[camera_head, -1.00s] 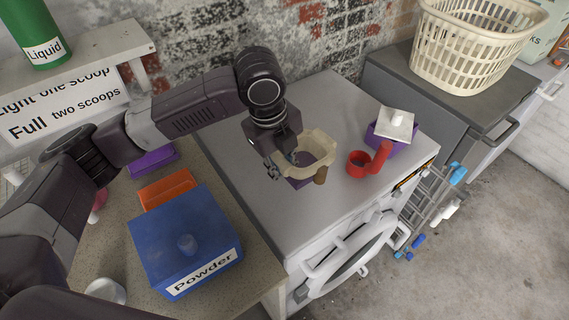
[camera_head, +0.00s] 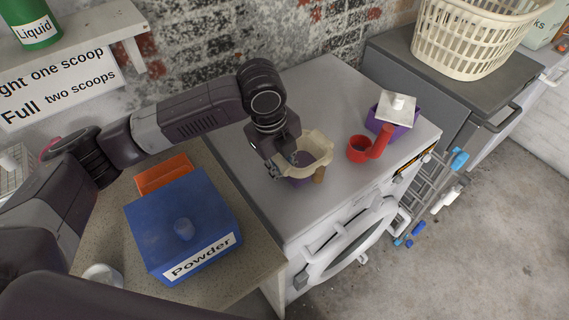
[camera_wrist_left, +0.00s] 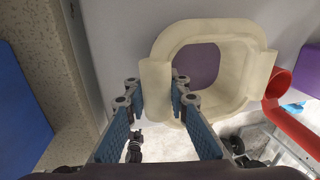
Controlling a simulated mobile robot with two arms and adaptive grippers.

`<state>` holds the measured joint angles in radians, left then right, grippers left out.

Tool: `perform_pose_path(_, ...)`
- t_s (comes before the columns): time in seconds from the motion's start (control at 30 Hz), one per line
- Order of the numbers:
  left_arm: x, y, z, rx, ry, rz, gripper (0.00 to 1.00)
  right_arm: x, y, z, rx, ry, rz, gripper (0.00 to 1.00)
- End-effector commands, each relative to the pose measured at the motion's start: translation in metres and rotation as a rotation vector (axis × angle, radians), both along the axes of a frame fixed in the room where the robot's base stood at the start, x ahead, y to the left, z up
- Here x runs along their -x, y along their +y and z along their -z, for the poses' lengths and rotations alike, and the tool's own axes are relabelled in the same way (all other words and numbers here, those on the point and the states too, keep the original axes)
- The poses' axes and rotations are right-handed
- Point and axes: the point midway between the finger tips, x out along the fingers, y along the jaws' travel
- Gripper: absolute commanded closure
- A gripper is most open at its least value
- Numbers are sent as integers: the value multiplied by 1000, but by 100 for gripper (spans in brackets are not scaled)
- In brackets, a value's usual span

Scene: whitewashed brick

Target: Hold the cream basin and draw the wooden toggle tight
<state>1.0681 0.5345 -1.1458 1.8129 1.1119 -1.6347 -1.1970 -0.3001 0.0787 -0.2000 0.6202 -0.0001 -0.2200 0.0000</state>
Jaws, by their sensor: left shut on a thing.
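The cream basin (camera_head: 318,146) is over the grey appliance top, tilted, with something purple (camera_head: 300,180) under it. In the left wrist view the basin (camera_wrist_left: 258,60) shows as a thick cream ring with purple in its opening (camera_wrist_left: 201,66). My left gripper (camera_head: 283,160) is shut on the basin's left rim. In the wrist view its blue-padded fingers (camera_wrist_left: 158,100) stand on either side of that rim. My right gripper is not in view.
A red cup with a thick handle (camera_head: 380,142) stands just right of the basin. Behind it is a purple box (camera_head: 375,122) with a white lid (camera_head: 396,110). A blue Powder box (camera_head: 190,215) and an orange tray (camera_head: 163,172) stand left. The appliance's front top is clear.

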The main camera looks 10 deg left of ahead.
Motion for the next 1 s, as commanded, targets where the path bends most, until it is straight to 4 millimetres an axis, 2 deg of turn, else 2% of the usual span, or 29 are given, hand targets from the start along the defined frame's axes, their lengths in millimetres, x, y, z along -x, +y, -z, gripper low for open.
perform_pose_path(0.13, 0, 0, 6, 1, -1, 0, 100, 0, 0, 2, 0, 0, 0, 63)
perform_pose_path(0.67, 0, -1, 8, 1, 0, 0, 100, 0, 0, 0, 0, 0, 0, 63)
perform_pose_path(0.7, 0, 0, 9, 1, -1, 0, 82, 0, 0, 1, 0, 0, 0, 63)
perform_pose_path(0.8, 0, 0, 9, 1, -1, 0, 72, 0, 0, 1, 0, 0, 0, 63)
perform_pose_path(1.0, 0, 0, 9, 1, -1, 0, 72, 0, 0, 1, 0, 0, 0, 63)
